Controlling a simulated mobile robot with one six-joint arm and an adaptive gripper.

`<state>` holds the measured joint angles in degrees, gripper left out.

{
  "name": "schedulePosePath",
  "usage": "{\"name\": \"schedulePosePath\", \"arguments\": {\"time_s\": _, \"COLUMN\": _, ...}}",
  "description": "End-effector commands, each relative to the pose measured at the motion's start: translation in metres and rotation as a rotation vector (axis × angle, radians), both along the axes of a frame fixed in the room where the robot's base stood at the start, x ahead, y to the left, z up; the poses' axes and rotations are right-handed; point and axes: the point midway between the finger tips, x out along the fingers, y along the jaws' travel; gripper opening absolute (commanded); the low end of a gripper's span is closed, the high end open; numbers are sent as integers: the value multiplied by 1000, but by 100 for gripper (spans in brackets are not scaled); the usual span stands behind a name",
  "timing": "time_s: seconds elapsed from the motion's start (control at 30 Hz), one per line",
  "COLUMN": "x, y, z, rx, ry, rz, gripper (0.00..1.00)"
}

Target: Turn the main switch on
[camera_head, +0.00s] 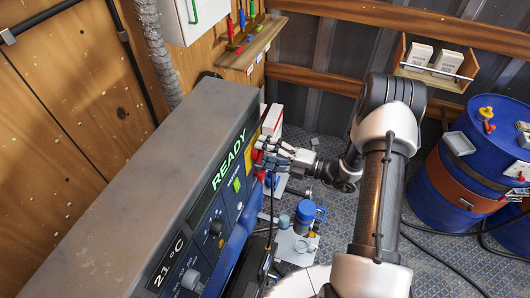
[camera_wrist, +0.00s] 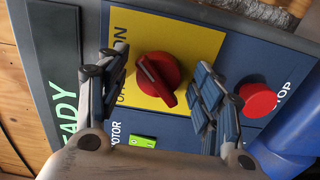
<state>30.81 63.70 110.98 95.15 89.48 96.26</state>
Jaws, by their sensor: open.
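The main switch (camera_wrist: 158,80) is a red rotary knob on a yellow plate (camera_wrist: 180,37) in the wrist view. Its raised handle lies diagonally, from upper left to lower right. Lettering ending in "ON" on the plate is partly hidden by a finger. My gripper (camera_wrist: 160,72) is open, with one finger on each side of the knob. Gaps show between the fingers and the handle. In the head view my gripper (camera_head: 268,162) is at the far end of the control panel's front, largely hiding the switch.
The grey machine (camera_head: 150,165) has a green "READY" display (camera_head: 229,160) and a "21 °C" display. A red stop button (camera_wrist: 258,99) sits right of the switch; a green-lit motor button (camera_wrist: 142,141) is below. Blue drums (camera_head: 485,140) stand at right, with hoses on the floor.

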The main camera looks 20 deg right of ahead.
Motion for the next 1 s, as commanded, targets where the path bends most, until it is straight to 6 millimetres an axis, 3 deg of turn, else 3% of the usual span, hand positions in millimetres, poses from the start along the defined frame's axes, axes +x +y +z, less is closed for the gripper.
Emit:
{"name": "schedulePosePath", "arguments": {"time_s": 0.17, "x": -7, "y": -12, "z": 0, "rx": -1, "ry": -1, "rz": -3, "gripper": 61}}
{"name": "schedulePosePath", "arguments": {"time_s": 0.63, "x": -61, "y": -85, "z": 0, "rx": -1, "ry": -1, "rz": -4, "gripper": 61}}
{"name": "schedulePosePath", "arguments": {"time_s": 1.0, "x": -71, "y": -97, "z": 0, "rx": 1, "ry": 1, "rz": 0, "gripper": 61}}
